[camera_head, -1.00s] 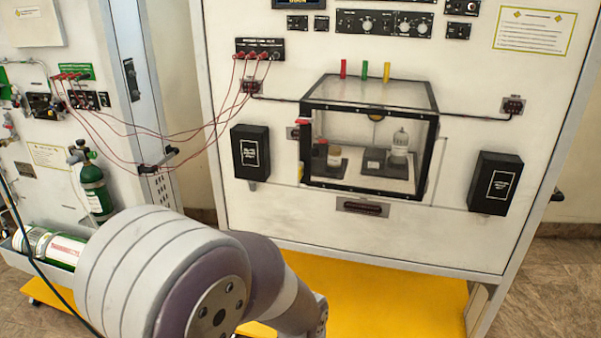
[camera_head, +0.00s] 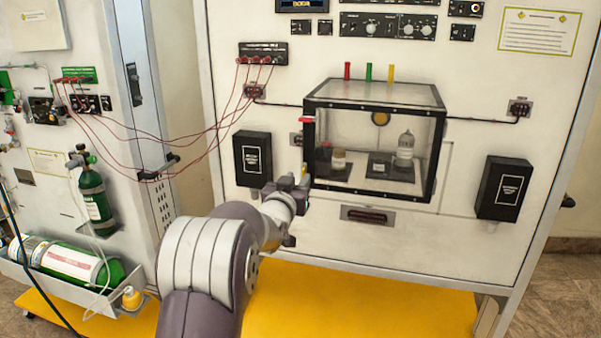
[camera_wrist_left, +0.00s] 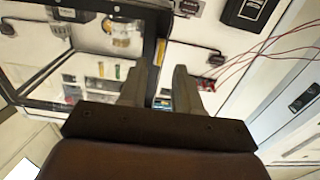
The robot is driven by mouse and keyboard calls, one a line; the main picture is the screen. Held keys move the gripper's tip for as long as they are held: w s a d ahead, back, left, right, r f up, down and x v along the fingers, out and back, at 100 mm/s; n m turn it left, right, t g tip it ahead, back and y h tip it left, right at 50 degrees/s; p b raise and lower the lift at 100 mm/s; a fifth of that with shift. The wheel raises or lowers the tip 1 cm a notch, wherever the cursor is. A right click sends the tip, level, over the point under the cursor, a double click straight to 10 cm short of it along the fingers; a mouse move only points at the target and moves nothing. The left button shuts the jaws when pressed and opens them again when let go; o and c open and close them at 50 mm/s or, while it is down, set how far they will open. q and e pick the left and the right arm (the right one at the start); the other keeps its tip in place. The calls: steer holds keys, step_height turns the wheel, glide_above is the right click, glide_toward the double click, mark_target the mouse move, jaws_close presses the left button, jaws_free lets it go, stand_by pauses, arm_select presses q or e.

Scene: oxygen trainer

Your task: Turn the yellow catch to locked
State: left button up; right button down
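The clear box with a black frame (camera_head: 375,91) is on the white panel. A small yellow catch (camera_head: 304,171) is on the box's left edge, below a red handle (camera_head: 306,120). My left gripper (camera_head: 297,184) is at the lower left corner of the box, close to the catch and partly hiding that area. In the left wrist view the gripper's two fingers (camera_wrist_left: 163,80) stand apart with nothing between them. The yellow catch (camera_wrist_left: 161,50) shows just past the fingertips, on the black frame post. Contact cannot be told. My right gripper is in neither view.
Black boxes flank the clear box, one at the left (camera_head: 252,158) and one at the right (camera_head: 503,187). Red cables (camera_head: 200,150) hang at the left. Jars (camera_head: 404,150) stand inside the clear box. A yellow base (camera_head: 370,305) lies below the panel.

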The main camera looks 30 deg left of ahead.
mark_target(304, 172)
arm_select(q)
steer(key=shift+x, duration=1.7)
jaws_close()
